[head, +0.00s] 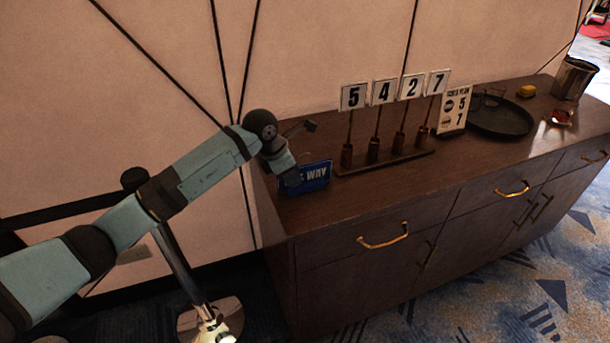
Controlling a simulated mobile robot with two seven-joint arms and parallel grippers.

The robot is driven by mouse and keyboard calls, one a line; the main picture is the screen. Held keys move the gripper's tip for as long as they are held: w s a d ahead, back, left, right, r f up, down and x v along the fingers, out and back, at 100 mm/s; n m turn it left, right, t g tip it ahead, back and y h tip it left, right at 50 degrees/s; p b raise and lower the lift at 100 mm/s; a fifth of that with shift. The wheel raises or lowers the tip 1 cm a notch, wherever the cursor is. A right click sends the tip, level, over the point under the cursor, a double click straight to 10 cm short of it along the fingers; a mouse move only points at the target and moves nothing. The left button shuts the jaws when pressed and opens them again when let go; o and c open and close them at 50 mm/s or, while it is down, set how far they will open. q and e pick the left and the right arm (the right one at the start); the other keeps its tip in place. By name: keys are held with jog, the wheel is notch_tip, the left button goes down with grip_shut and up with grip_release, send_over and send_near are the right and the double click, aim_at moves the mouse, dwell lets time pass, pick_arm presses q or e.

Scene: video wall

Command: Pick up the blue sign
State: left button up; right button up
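The blue sign (317,176) with white letters, the end of them reading "WAY", stands on the left end of the dark wooden cabinet (340,215). My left gripper (290,179) points down at the sign's left end and covers the first letters. The fingers are small and dark here, so I cannot tell whether they touch the sign or how far apart they are. My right gripper is not in view.
A wooden stand (385,162) with number cards 5, 4, 2, 7 is right of the sign. Further right are a white card (454,108), a round black tray (500,118) and a metal bucket (573,79). The wall (330,60) is close behind.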

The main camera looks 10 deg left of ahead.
pick_arm(q)
grip_shut()
jog(key=shift+r, duration=0.15)
